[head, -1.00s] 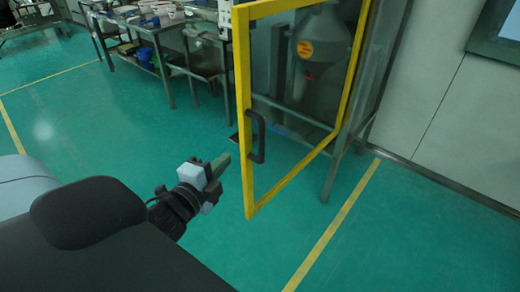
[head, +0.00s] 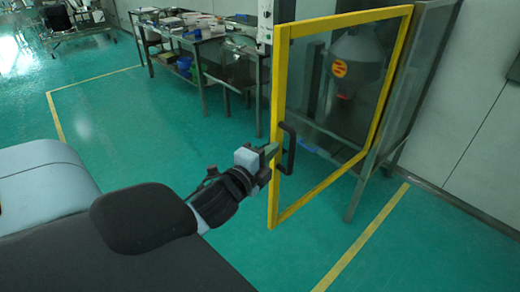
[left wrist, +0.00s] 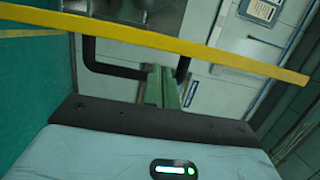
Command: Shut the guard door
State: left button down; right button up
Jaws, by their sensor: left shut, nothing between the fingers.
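The guard door (head: 278,165) is a clear panel in a yellow frame, standing open and swung out from its enclosure in the head view. Its black handle (head: 288,150) is on the frame's free edge. My left gripper (head: 271,151) is shut and empty, its fingertips right at the door's free edge beside the handle. In the left wrist view the green fingers (left wrist: 162,88) point at the yellow frame (left wrist: 150,38), close to the handle (left wrist: 98,62). I cannot tell whether they touch the door. My right gripper is in neither view.
The enclosure holds a grey sieve machine (head: 358,75) with an orange label. A workbench (head: 190,38) with trays and small items stands behind to the left. A yellow floor line (head: 365,240) runs at the right. The green floor left of the door is clear.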

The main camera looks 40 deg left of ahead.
pick_arm(q)
jog(key=shift+w+a, duration=0.15)
jog(key=shift+w, duration=0.75)
jog(key=shift+w+a, duration=0.1)
jog(key=shift+w, duration=0.8)
